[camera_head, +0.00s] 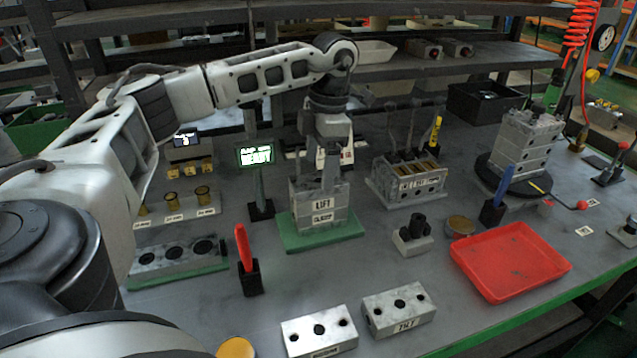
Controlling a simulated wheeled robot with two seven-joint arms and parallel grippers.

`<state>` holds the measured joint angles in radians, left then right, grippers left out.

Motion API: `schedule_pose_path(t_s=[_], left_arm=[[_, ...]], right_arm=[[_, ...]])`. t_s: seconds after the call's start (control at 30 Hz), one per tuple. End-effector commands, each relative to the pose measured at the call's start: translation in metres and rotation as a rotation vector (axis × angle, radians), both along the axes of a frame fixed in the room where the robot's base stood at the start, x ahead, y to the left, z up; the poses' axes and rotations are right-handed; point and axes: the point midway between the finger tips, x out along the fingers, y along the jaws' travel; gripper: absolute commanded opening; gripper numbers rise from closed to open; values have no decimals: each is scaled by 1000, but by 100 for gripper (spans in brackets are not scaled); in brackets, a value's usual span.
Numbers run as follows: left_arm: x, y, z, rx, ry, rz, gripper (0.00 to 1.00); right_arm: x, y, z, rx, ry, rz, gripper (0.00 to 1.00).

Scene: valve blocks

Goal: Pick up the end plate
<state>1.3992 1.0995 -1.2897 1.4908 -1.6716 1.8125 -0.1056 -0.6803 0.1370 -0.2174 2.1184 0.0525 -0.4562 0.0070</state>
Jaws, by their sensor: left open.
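Two grey blocks with dark holes lie at the front: one (319,333) has a label too small to read, and the other (398,310) reads TILT. I cannot tell for sure which piece is the end plate. A grey block stack (320,208) labelled LIFT stands upright on a green mat (295,243) at the centre. My left gripper (328,165) points down directly over this stack, with its fingers open at the top of it; the stack partly hides behind them. Whether they touch it is unclear. My right gripper is not in view.
A red tray (510,262) lies empty at the right. A grey block (150,259) on a green strip is at the left. A red-handled tool (244,245) stands in a black holder. A tall valve stack (527,143) is at the back right. A lit READY display (256,156) stands behind.

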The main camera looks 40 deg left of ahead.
Motion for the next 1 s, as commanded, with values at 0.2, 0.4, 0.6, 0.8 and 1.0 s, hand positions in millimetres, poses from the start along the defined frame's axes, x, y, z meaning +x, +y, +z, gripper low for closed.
schedule_pose_path(t_s=[0.2,0.4,0.6,0.8,1.0], left_arm=[[-1,0,-27,1,2,1,78],[-1,0,-29,0,-1,0,78],[-1,0,-29,0,-1,1,39],[-1,0,-28,-1,-2,1,21],[-1,0,-26,0,-3,1,21]], right_arm=[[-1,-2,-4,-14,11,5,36],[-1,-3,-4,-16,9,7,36],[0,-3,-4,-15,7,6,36],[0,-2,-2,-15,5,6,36],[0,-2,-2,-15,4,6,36]])
